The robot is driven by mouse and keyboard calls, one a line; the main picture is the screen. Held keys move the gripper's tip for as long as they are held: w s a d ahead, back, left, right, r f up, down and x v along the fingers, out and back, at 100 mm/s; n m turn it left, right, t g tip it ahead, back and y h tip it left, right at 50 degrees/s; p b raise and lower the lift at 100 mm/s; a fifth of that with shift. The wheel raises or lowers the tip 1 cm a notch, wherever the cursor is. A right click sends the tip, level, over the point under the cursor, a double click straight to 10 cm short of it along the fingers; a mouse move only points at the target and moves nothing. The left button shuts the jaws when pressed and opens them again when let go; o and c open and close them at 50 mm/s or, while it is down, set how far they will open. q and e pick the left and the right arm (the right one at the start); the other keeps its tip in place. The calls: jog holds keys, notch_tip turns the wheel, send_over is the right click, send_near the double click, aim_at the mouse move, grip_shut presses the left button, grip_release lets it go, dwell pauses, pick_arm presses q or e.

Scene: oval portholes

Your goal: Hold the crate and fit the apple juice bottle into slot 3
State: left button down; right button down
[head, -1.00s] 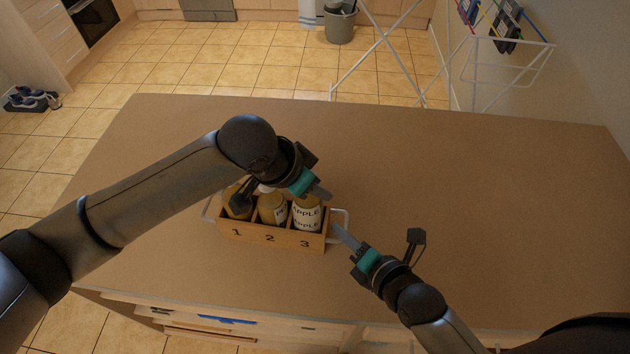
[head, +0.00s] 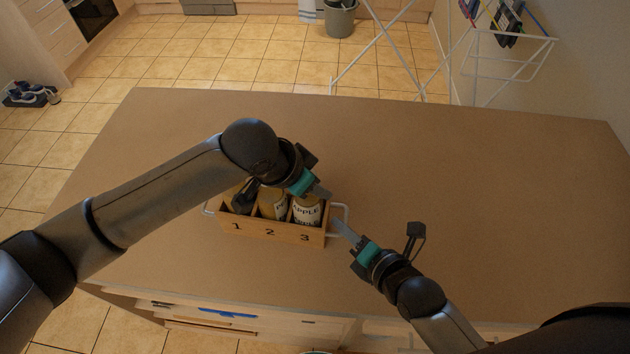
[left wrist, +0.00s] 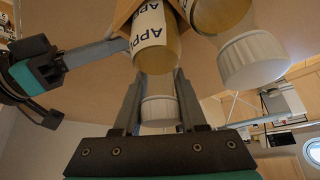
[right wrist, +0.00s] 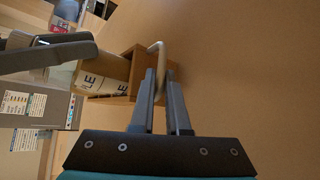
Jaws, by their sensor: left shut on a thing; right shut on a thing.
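The wooden crate (head: 270,230) stands on the table, with slots numbered 1, 2 and 3. The apple juice bottle (head: 307,211) is upright with its lower part inside slot 3; its base is hidden by the crate's front wall. My left gripper (head: 322,192) is shut on the bottle near its white cap, which shows between the fingers in the left wrist view (left wrist: 158,110). My right gripper (head: 338,226) is shut on the crate's right white handle, also seen in the right wrist view (right wrist: 158,60).
Another bottle (head: 272,205) stands in slot 2. The brown table (head: 480,200) is clear around the crate. A drying rack stands beyond the table.

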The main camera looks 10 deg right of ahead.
pick_arm(q)
jog(key=shift+f, duration=0.4)
jog(key=shift+c, duration=2.3)
grip_release()
jog(key=shift+o, duration=0.4)
jog(key=shift+f, duration=0.1)
jog(key=v, duration=1.2)
